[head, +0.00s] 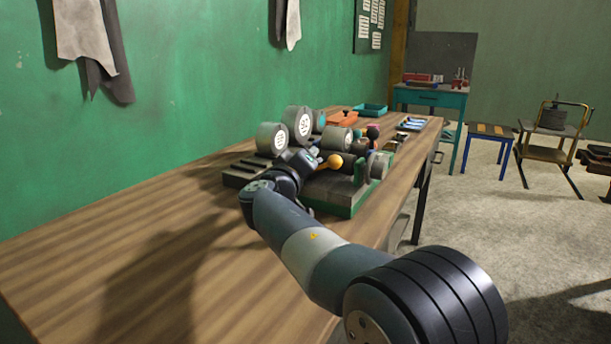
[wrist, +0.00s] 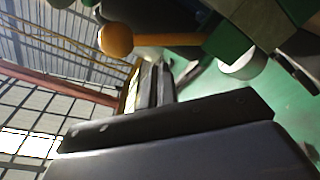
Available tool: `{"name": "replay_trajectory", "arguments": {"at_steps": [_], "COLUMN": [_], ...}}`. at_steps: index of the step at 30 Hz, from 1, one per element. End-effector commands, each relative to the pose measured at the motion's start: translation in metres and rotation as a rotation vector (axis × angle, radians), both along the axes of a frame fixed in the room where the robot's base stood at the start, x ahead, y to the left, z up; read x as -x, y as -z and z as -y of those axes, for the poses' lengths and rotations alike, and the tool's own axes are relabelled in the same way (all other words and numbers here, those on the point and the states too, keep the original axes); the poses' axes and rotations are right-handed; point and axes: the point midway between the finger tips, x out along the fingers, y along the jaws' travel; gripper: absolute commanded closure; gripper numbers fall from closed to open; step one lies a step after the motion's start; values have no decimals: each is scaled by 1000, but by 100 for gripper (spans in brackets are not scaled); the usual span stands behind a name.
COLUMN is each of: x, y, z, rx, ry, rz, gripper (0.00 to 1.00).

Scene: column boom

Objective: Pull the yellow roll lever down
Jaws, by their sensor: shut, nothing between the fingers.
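The yellow roll lever (head: 334,161) shows in the head view as a round orange-yellow knob on a short arm, at the green-edged machine on the bench. In the wrist view the lever's knob (wrist: 116,40) is at upper left, with its arm running right to a green part. My gripper (head: 312,160) is beside the knob, on its left in the head view. In the wrist view my gripper's fingers (wrist: 154,72) are together, with nothing between them, and look just below the lever's arm. I cannot tell whether they touch it. My wrist hides part of the machine.
The machine's green base (head: 345,205) sits on the wooden bench (head: 120,245). Grey round gauges (head: 301,124) stand behind my gripper. An orange tray (head: 342,118) and a teal tray (head: 370,110) lie farther back. The bench's near left part is clear.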

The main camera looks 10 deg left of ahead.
Motion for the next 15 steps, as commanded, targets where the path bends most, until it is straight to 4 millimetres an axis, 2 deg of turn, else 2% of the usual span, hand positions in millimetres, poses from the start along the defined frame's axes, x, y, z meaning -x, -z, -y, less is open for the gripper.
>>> {"name": "replay_trajectory", "arguments": {"at_steps": [1, 12, 15], "x": [1, 4, 5], "y": [9, 14, 14], "z": [2, 12, 14], "rx": [-27, -201, -198], "ry": [0, 0, 0], "rz": [12, 72, 71], "gripper": [100, 100, 100]}}
